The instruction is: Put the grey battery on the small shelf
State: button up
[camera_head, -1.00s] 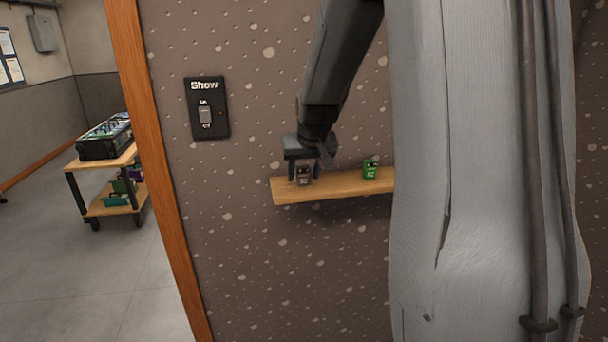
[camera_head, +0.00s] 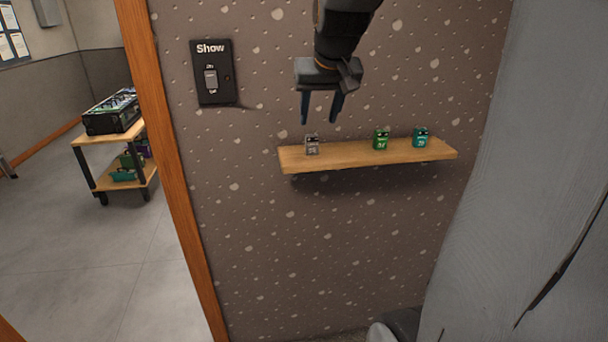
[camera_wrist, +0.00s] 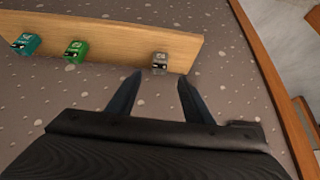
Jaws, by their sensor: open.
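The grey battery (camera_head: 312,145) stands upright on the left part of the small wooden shelf (camera_head: 350,155), which is fixed to the speckled wall. My gripper (camera_head: 320,122) is open and empty, above the grey battery and apart from it. In the wrist view the grey battery (camera_wrist: 160,62) sits on the shelf (camera_wrist: 110,42) beyond the tips of my open gripper (camera_wrist: 158,76), with nothing between the fingers.
A green battery (camera_head: 381,140) and a teal battery (camera_head: 421,138) stand on the shelf to the right. A black switch panel marked "Show" (camera_head: 212,72) is on the wall at upper left. A wooden cart (camera_head: 108,140) carries a console (camera_head: 112,112) beyond the wall's edge.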

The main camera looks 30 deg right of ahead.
jog(key=s+a+f+n+g+y, duration=0.1)
jog(key=s+a+f+g, duration=0.1)
jog(key=s+a+f, duration=0.5)
jog(key=s+a+f+n+g, duration=0.2)
jog(key=s+a+f, duration=0.6)
jog(key=f, duration=0.6)
jog(key=shift+s+a+f+g+y, duration=0.2)
jog(key=shift+s+g+y, duration=0.15)
jog(key=shift+s, duration=0.4)
